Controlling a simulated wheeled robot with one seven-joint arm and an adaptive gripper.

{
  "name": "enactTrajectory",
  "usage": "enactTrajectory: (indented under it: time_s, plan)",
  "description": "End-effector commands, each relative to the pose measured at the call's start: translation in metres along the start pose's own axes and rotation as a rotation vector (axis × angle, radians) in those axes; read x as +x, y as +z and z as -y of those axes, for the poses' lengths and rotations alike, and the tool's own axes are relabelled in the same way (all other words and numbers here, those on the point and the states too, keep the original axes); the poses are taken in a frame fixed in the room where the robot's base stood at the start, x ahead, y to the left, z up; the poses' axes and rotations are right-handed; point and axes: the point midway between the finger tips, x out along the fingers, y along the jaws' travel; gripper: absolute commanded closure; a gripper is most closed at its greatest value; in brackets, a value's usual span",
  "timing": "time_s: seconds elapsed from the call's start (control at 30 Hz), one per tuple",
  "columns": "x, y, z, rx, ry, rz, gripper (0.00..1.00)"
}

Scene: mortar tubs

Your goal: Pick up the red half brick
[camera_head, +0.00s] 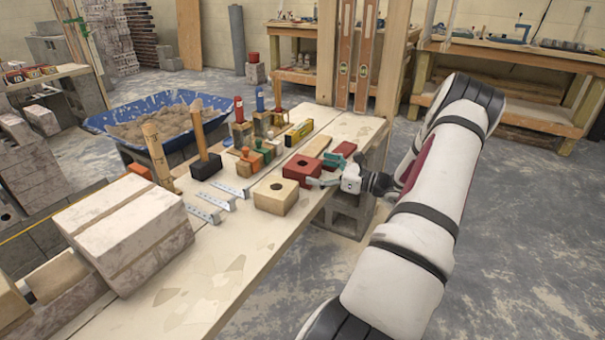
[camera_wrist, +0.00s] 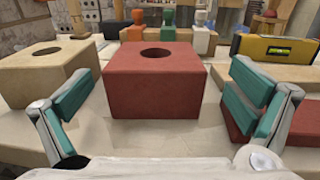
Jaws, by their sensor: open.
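The red half brick (camera_head: 302,168) is a dark red block with a round hole in its top. It stands on the workbench (camera_head: 222,262) near its right edge. In the wrist view the red half brick (camera_wrist: 155,85) is centred ahead, between and beyond my fingertips. My gripper (camera_head: 328,172) is at the right side of the brick, low over the bench. In the wrist view my gripper (camera_wrist: 160,112) is open, with one teal-padded finger on each side. Nothing is held. Whether a finger touches the brick cannot be told.
A cream half brick (camera_head: 275,194) stands close to the left of the red one. Several small coloured-top tools stand behind. The bench front (camera_head: 215,285) is mostly clear.

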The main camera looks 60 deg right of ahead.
Motion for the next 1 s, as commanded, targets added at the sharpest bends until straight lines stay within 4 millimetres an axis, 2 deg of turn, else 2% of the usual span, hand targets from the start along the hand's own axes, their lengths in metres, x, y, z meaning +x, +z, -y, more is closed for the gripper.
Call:
enactTrajectory:
  time_s: [0.17, 0.4, 0.67, 1.0]
  plan:
    - [0.015, -0.001, -0.003, -0.001, 0.002, 0.000, 0.00]
    - [0.048, 0.000, -0.004, -0.001, 0.001, 0.000, 0.00]
    - [0.051, 0.001, -0.004, -0.001, 0.000, -0.001, 0.02]
    - [0.051, 0.001, -0.004, -0.001, 0.000, 0.000, 0.79]
